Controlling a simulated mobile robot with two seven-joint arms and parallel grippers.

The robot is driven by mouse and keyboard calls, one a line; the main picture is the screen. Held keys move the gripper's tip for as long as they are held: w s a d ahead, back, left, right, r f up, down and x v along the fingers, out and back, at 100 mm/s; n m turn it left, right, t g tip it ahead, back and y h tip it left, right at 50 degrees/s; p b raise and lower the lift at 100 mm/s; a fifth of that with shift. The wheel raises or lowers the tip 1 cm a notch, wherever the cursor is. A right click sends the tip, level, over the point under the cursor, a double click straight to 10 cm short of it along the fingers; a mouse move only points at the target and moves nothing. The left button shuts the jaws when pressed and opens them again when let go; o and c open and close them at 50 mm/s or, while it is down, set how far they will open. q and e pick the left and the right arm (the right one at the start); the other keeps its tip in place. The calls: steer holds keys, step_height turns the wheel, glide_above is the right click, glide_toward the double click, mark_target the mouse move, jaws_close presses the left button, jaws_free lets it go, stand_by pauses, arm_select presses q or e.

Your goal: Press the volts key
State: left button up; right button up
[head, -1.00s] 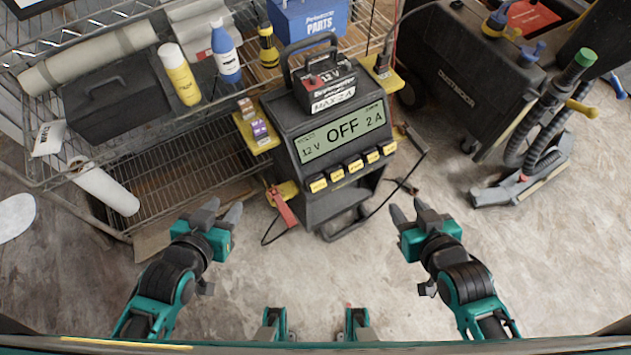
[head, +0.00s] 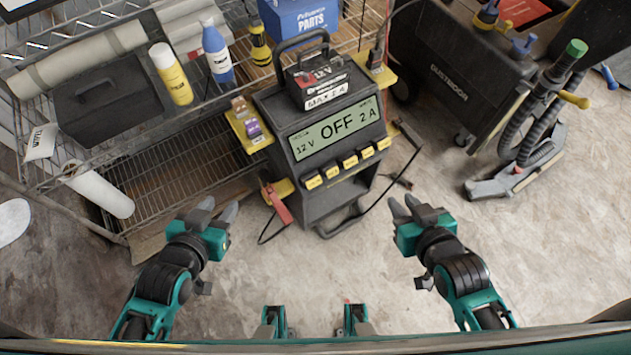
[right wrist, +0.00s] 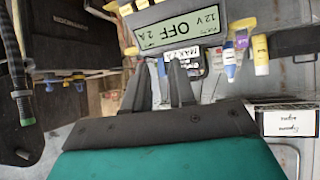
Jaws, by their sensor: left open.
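The black charger (head: 290,107) stands upright ahead of me, its sloped front facing me. Its display (head: 337,135) reads 12 V, OFF and 2 A; it also shows upside down in the right wrist view (right wrist: 180,30). Below it is a row of several yellow-topped keys, from the leftmost key (head: 313,181) to the rightmost key (head: 384,143). Their labels are too small to read, so I cannot tell which is volts. My left gripper (head: 218,209) is open and empty, left of and below the charger. My right gripper (head: 402,206) is open and empty, right of and below the keys. Neither touches it.
A wire shelf (head: 165,185) with bottles and a dark case is at left. A red clamp (head: 279,205) hangs at the charger's left side, and a black cable loops at its right. A black wheeled machine (head: 455,70) with a hose is at right. The floor between my grippers is clear.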

jaws_close()
stand_by(1.4)
